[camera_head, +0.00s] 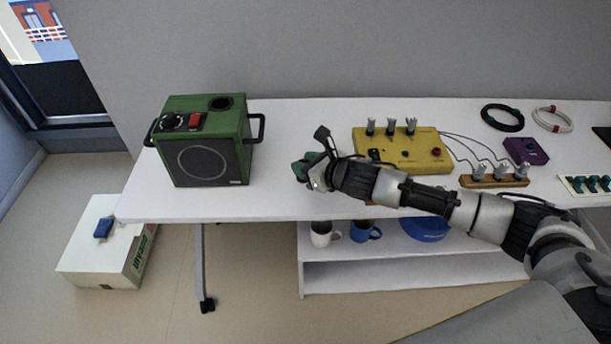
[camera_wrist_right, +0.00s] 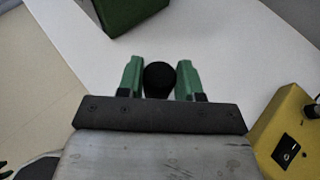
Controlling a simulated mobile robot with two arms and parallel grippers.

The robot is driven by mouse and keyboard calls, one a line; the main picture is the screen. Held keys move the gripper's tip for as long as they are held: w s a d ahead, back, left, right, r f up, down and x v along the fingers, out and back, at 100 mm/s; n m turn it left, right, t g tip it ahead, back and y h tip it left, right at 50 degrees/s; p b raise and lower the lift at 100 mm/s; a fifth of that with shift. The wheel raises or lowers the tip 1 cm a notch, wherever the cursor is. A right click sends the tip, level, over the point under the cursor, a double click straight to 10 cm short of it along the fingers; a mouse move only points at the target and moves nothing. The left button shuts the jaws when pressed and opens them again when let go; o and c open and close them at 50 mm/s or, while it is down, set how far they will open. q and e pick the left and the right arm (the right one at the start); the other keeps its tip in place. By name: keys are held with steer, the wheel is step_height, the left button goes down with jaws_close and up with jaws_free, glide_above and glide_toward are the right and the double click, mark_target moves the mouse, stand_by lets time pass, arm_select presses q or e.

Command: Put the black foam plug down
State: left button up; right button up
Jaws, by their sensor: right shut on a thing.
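The black foam plug (camera_wrist_right: 160,78) is round and dark, and sits between the green fingers of my right gripper (camera_wrist_right: 160,82) in the right wrist view. The gripper is shut on it, with the white table (camera_wrist_right: 220,50) below. In the head view my right gripper (camera_head: 303,170) is over the table, right of the green speaker box (camera_head: 205,140); the plug is hard to make out there. The speaker has a round dark hole (camera_head: 220,103) in its top. My left gripper is not in view.
A yellow box with switches (camera_head: 400,160) stands right of my gripper, close to my forearm. Further right are a wooden strip (camera_head: 495,182), a purple box (camera_head: 527,150) and cable coils (camera_head: 502,117). The table between speaker and gripper is clear. Mugs (camera_head: 322,234) stand on the shelf below.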

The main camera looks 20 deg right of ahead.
steer(key=shift+w+a+f, duration=0.1)
steer(key=shift+w+f, duration=0.1)
steer(key=shift+f, duration=1.95)
steer(key=shift+s+f+b, duration=0.1)
steer(key=shift+f+b, duration=0.05)
steer(key=shift+b, duration=0.15)
steer(key=o, duration=0.9)
steer(key=shift+s+r, duration=0.15)
steer(key=shift+r, duration=0.1)
steer(key=v, duration=1.1)
steer(key=shift+s+d+r, duration=0.15)
steer(key=shift+s+d, duration=0.05)
